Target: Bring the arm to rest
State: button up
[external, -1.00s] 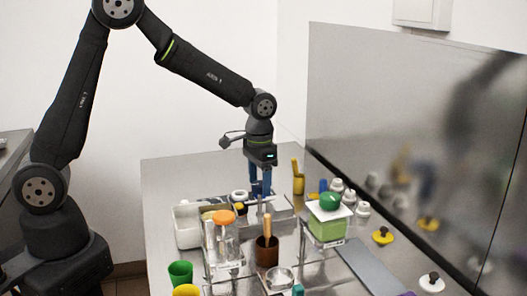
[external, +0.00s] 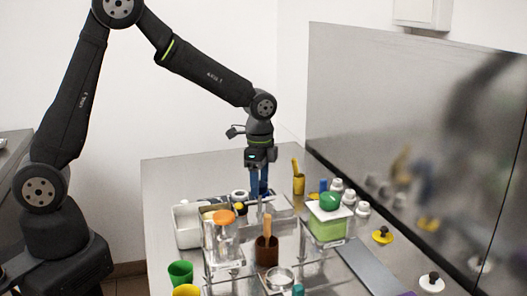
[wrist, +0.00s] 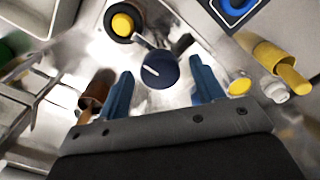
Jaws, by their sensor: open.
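My gripper (external: 259,184) points down above the far middle of the steel table, with its blue fingers low among the items there. In the wrist view my gripper (wrist: 158,88) shows its two blue fingers spread apart with nothing held between them. A dark blue round knob (wrist: 160,70) with a white mark lies beyond the fingertips, in line with the gap. Whether the fingers touch anything below is hidden in the external view.
A white container (external: 187,225), a clear vessel with an orange lid (external: 223,217), a brown cup (external: 266,250) and a green-lidded container (external: 328,222) crowd around. A yellow holder (external: 298,182) stands behind. A reflective steel wall (external: 400,140) bounds the right. Space above is free.

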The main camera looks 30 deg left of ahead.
jog(key=shift+m, duration=0.5)
jog(key=n, duration=1)
dwell(0.5)
dwell(0.6)
